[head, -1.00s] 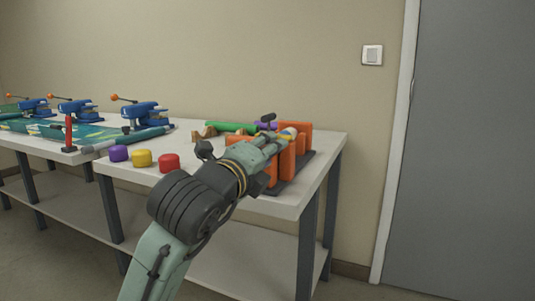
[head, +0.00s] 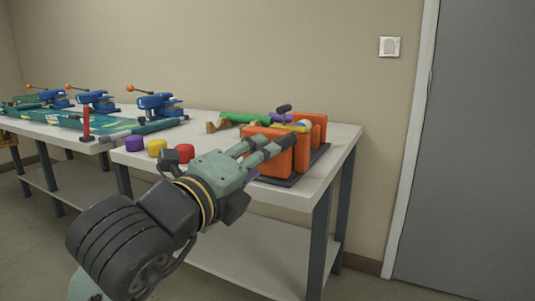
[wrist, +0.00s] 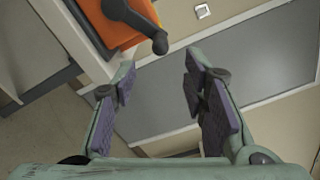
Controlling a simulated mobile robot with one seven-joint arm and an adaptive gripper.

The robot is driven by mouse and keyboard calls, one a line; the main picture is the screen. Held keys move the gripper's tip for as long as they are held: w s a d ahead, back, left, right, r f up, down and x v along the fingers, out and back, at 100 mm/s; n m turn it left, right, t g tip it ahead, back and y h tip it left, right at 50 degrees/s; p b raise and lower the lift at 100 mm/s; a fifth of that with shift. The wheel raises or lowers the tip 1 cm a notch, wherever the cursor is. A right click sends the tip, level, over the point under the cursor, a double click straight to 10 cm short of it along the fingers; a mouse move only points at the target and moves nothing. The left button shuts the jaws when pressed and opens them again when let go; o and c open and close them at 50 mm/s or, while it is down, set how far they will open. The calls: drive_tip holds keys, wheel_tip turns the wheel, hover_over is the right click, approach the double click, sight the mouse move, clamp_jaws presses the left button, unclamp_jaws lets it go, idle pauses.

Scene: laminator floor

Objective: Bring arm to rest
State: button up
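My gripper (head: 267,146) is at the front edge of the right-hand table, just in front of the orange vise-like fixture (head: 268,150). In the wrist view my gripper (wrist: 160,88) has its two purple-padded fingers wide apart with nothing between them. Past the fingers that view shows the floor and the grey door (wrist: 240,75). The orange fixture, with a dark handle, shows at the upper left of the wrist view (wrist: 112,25). My arm comes in from the lower left in the head view.
Purple (head: 134,143), yellow (head: 157,147) and red (head: 185,153) round pieces stand along the table's (head: 300,195) front edge. A green roll (head: 245,118) lies behind. Blue clamp machines (head: 158,103) stand on the left table. Floor before the door is clear.

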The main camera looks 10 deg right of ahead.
drive_tip(key=shift+s+a, duration=0.3)
drive_tip(key=shift+s, duration=0.15)
